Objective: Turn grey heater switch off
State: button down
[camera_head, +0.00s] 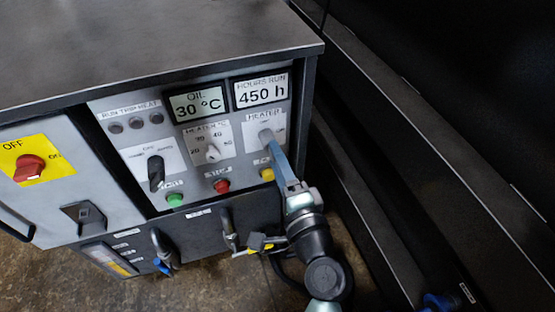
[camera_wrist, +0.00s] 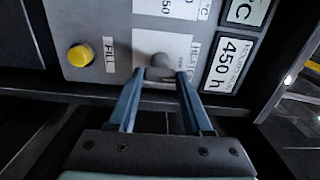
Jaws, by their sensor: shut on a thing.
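The grey heater switch (camera_head: 265,133) sits on its white HEATER label plate, below the 450 h display on the panel's right side. My gripper (camera_wrist: 160,75) has its two blue fingers on either side of the switch, which shows as a grey knob in the wrist view (camera_wrist: 159,62). The jaws are shut on the switch. In the head view the fingers reach it from the lower right and partly cover it. I cannot read the switch's position marks.
A yellow FILL button (camera_wrist: 80,56) sits beside the heater plate. Left of the switch are the heater temperature dial (camera_head: 212,153), a black selector (camera_head: 156,172), a red button (camera_head: 222,186) and a green button (camera_head: 175,200). The cabinet top (camera_head: 160,40) overhangs the panel.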

jog(key=shift+c, duration=1.6)
grip_release()
jog(key=shift+s, duration=0.1)
jog(key=v, duration=1.2)
jog(key=shift+s+p, duration=0.4)
jog(key=shift+d, duration=0.15)
